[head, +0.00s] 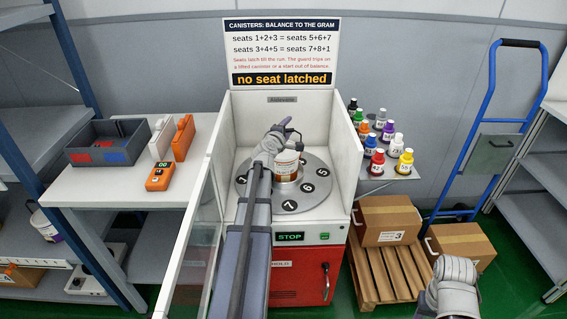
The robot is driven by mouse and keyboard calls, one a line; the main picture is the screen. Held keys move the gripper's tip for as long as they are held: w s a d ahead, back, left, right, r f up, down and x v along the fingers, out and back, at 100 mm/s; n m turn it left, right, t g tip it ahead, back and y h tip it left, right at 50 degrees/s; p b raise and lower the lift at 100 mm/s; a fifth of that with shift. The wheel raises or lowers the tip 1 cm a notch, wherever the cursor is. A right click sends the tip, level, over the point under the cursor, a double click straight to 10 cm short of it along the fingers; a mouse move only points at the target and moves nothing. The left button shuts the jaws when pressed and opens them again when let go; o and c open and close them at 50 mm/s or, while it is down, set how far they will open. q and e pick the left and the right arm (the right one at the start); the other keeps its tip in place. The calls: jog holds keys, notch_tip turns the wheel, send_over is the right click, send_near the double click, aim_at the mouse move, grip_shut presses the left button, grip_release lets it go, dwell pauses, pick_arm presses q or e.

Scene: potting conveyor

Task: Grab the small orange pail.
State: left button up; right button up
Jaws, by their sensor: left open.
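A small pail-like canister (287,166) with orange-brown bands and a pale label stands upright near the middle of the grey turntable (314,205) inside the white machine. My left gripper (289,132) is open, just above and behind the canister's top in the picture. I cannot tell whether it touches it. My left arm crosses the front of the turntable and hides part of its left side. A grey part of my right arm shows at the lower right; its gripper fingers do not show.
White machine walls (340,150) flank the turntable, with a clear panel (201,225) at left. Several coloured bottles (376,163) stand on a shelf at right. An orange handheld device (160,177) and a grey bin (107,142) are on the left table. Cartons (388,220) sit on a pallet.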

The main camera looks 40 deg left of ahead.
pick_arm(q)
jog(key=shift+c, duration=0.3)
jog(key=shift+s, duration=0.1)
grip_shut()
dwell(0.9)
